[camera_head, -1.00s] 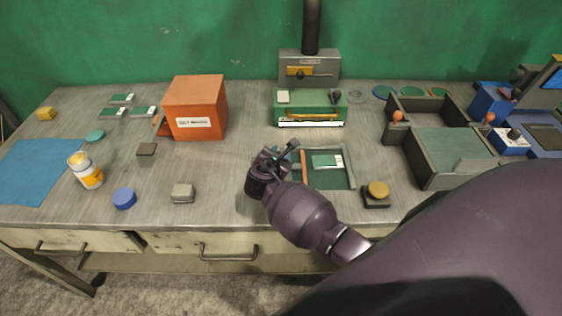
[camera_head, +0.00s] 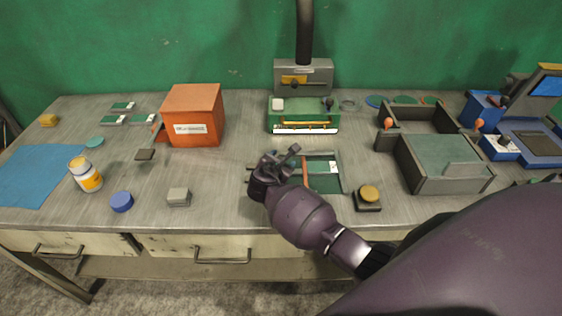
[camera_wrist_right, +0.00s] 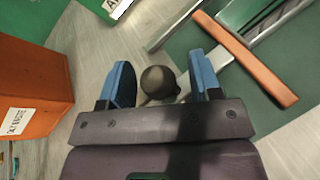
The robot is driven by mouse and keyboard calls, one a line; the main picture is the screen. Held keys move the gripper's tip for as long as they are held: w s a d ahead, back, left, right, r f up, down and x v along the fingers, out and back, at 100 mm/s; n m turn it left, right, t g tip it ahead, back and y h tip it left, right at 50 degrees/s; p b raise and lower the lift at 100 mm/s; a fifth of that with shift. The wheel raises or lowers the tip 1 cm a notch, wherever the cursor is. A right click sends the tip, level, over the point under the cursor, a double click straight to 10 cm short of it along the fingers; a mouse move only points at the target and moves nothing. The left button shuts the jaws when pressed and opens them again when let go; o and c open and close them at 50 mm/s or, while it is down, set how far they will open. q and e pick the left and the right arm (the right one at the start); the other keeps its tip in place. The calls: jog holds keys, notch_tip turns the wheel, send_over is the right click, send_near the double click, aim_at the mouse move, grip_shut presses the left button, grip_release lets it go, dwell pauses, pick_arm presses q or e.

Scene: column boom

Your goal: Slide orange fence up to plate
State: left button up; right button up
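The orange fence (camera_head: 307,173) is a thin upright bar in a green-floored tray (camera_head: 341,171) with grey rails. The green plate (camera_head: 322,167) with a white patch lies just right of it. In the right wrist view the fence (camera_wrist_right: 247,60) crosses a metal rail, with the plate's edge (camera_wrist_right: 240,14) close beyond; I cannot tell whether they touch. A dark round knob (camera_wrist_right: 160,82), apparently on a rod towards the fence, sits between the blue fingers of my right gripper (camera_wrist_right: 162,84). The fingers are open, with small gaps beside the knob. My left gripper is out of view.
An orange box (camera_head: 193,115) stands left of the tray and shows close to the gripper in the wrist view. A green fixture (camera_head: 303,114) stands behind. A yellow-topped button (camera_head: 368,195) and dark grey bins (camera_head: 443,163) are to the right.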

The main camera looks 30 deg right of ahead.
jog(key=shift+a+r, duration=0.1)
jog(key=v, duration=1)
jog(key=shift+s+a+r, duration=0.1)
jog(key=shift+s+a, duration=0.1)
jog(key=shift+s, duration=0.1)
